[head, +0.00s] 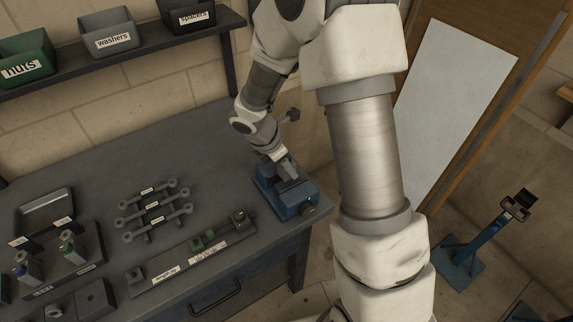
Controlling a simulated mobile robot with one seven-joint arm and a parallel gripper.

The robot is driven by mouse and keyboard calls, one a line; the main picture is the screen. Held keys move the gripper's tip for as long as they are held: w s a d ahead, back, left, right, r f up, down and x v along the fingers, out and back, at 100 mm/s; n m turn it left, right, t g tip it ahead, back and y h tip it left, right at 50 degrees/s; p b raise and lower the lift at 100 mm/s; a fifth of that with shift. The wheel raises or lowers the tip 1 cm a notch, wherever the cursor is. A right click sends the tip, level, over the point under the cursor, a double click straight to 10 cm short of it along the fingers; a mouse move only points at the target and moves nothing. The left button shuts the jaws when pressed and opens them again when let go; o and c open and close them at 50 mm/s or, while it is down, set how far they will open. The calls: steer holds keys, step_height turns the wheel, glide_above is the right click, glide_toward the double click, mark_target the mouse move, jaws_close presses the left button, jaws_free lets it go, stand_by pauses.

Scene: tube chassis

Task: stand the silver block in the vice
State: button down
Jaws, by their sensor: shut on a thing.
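The blue vice (298,208) stands near the right end of the grey workbench. My gripper (281,160) reaches down to it from above and behind. It is shut on the silver block (289,171), a small light grey piece that shows just below the fingers, at the top of the vice. The block is small in this view and partly hidden by the gripper. I cannot tell how deep it sits between the vice jaws or whether it touches them.
A long fixture plate (190,262) with green parts lies left of the vice. Several grey link rods (155,215) lie behind it. A rack with bottles (65,262) stands at the left. Labelled bins, including a green one (27,55), sit on the shelf. Bare bench lies left of my gripper.

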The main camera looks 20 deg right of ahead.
steer(key=shift+f, duration=0.15)
steer(key=shift+f+b, duration=0.65)
steer(key=shift+r, duration=0.15)
steer(key=shift+r+p, duration=0.7)
steer(key=shift+p, duration=0.05)
steer(key=shift+c, duration=1.4)
jaws_free()
